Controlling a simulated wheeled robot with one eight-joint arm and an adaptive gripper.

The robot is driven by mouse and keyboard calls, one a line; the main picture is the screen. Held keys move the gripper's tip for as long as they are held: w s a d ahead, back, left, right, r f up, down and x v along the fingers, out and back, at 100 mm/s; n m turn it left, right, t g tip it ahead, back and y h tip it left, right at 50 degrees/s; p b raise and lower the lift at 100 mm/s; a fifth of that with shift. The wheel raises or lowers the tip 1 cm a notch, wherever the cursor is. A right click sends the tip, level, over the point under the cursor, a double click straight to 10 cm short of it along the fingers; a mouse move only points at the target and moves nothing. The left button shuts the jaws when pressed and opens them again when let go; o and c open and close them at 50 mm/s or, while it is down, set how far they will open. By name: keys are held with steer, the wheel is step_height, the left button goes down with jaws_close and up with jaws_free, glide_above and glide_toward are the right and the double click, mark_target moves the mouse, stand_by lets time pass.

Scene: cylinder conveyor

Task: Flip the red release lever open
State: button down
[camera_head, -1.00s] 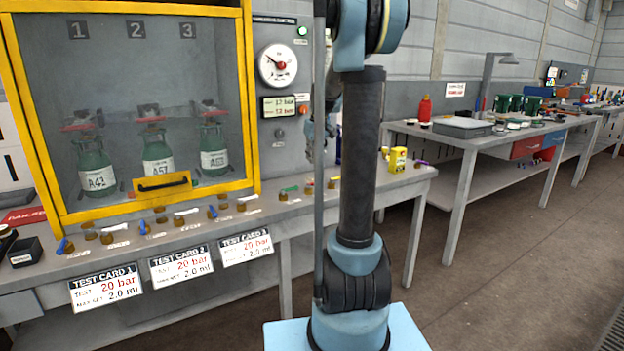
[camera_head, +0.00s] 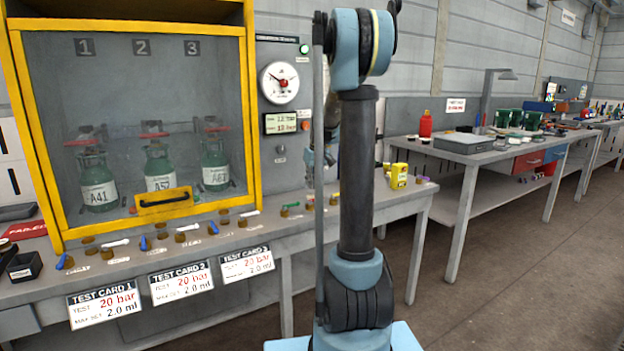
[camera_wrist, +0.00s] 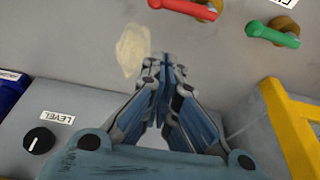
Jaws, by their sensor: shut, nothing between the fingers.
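A red lever (camera_wrist: 184,8) on a brass valve lies at the top edge of the wrist view, partly cut off. A green lever (camera_wrist: 273,33) on a brass valve is to its right; it also shows on the bench in the head view (camera_head: 290,206). The red lever is too small and crowded to make out surely in the head view. My gripper (camera_wrist: 164,64) is shut and empty, its tips over the grey surface, below and left of the red lever in the picture and apart from it. In the head view my gripper is largely hidden behind my arm.
A yellow frame (camera_wrist: 293,130) stands at right in the wrist view. A black knob (camera_wrist: 39,140) marked LEVEL is at lower left. A pale patch (camera_wrist: 133,48) lies beside the fingertips. A yellow box (camera_head: 398,176) stands at the bench's right end.

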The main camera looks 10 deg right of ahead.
mark_target(315, 200)
steer(key=x, duration=0.4)
steer(key=shift+f, duration=0.5)
steer(key=shift+s+d+r, duration=0.15)
steer(key=shift+s+d, duration=0.05)
steer(key=shift+s, duration=0.4)
steer(key=shift+s+d+r, duration=0.15)
steer(key=shift+s+d, duration=0.1)
steer(key=shift+s, duration=0.3)
steer(key=shift+s+d+r, duration=0.15)
steer(key=shift+s+d, duration=0.05)
steer(key=shift+s, duration=0.4)
steer(key=shift+d, duration=0.25)
